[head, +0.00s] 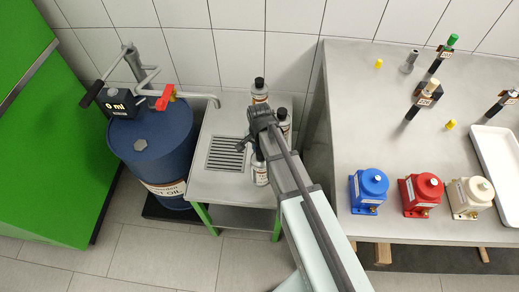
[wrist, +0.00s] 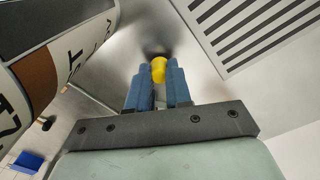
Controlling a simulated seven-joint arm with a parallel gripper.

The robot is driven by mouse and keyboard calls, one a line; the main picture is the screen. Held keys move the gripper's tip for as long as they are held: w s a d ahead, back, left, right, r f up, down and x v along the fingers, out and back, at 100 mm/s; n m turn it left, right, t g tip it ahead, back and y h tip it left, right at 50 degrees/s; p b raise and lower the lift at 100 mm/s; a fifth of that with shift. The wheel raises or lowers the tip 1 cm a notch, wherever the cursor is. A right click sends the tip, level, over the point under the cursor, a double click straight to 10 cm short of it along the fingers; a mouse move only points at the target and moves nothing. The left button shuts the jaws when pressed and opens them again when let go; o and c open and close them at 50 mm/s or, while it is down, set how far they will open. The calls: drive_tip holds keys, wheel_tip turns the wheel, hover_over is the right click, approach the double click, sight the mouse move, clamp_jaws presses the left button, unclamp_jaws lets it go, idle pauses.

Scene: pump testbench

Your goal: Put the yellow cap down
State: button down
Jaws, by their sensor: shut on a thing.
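My gripper (wrist: 159,74) is shut on the yellow cap (wrist: 158,69), which shows between the blue fingertips in the wrist view. A blurred dark shape lies just beyond the cap; I cannot tell whether it is a shadow or an object, nor whether the cap touches the surface. In the head view my gripper (head: 246,141) is over the small grey table (head: 205,182), between the drain grate and the bottles. The cap is hidden there.
Bottles with black tops (head: 259,92) stand close to my gripper; one large label fills the wrist view's left side. The drain grate (head: 226,154) is beside it. A blue oil drum (head: 150,150) stands left. Blue, red and white pumps (head: 420,194) sit on the right bench.

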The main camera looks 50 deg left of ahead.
drive_tip(key=shift+f, duration=0.3)
drive_tip(key=c, duration=1)
unclamp_jaws()
drive_tip(key=shift+c, duration=0.2)
wheel_tip(320, 180, up, 12)
drive_tip(key=shift+r, duration=0.15)
